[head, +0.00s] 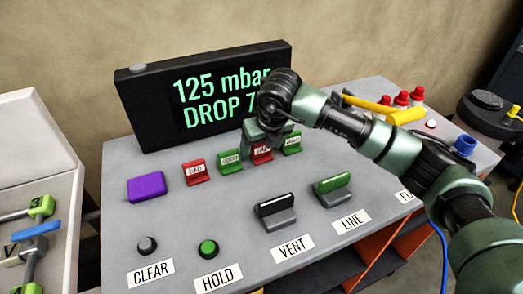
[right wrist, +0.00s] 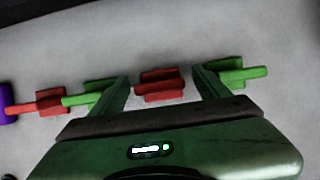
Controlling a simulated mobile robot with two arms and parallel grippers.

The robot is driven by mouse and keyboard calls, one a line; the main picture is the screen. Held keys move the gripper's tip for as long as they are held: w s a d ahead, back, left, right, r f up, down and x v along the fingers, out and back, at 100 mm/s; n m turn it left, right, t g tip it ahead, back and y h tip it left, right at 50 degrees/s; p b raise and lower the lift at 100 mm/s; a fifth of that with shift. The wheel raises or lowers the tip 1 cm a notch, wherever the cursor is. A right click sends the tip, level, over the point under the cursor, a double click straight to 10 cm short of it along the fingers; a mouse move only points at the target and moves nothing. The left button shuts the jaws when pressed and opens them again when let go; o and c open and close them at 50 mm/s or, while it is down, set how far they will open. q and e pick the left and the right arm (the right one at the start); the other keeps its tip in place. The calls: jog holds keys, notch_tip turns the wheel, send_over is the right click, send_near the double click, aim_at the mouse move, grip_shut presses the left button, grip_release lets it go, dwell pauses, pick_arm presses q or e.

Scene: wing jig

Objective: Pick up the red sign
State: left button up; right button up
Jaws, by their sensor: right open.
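Two red signs stand on the grey bench top in a row with two green ones. One red sign (head: 195,172), marked BAD, stands clear at the left end. The other red sign (head: 262,154) is partly hidden by my right gripper (head: 268,140). In the right wrist view this red sign (right wrist: 160,86) lies between the two fingers of my right gripper (right wrist: 162,84), with a gap on each side. The right gripper is open and holds nothing. My left gripper is not in view.
A green sign (head: 230,161) and another green sign (head: 292,143) stand close on either side of the right gripper. A purple block (head: 146,187) is further left. A black display (head: 150,105) rises behind. Two levers, VENT (head: 276,211) and LINE (head: 333,190), stand in front.

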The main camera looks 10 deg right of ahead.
jog(key=c, duration=1.4)
jog(key=shift+c, duration=0.2)
jog(key=shift+r, duration=0.15)
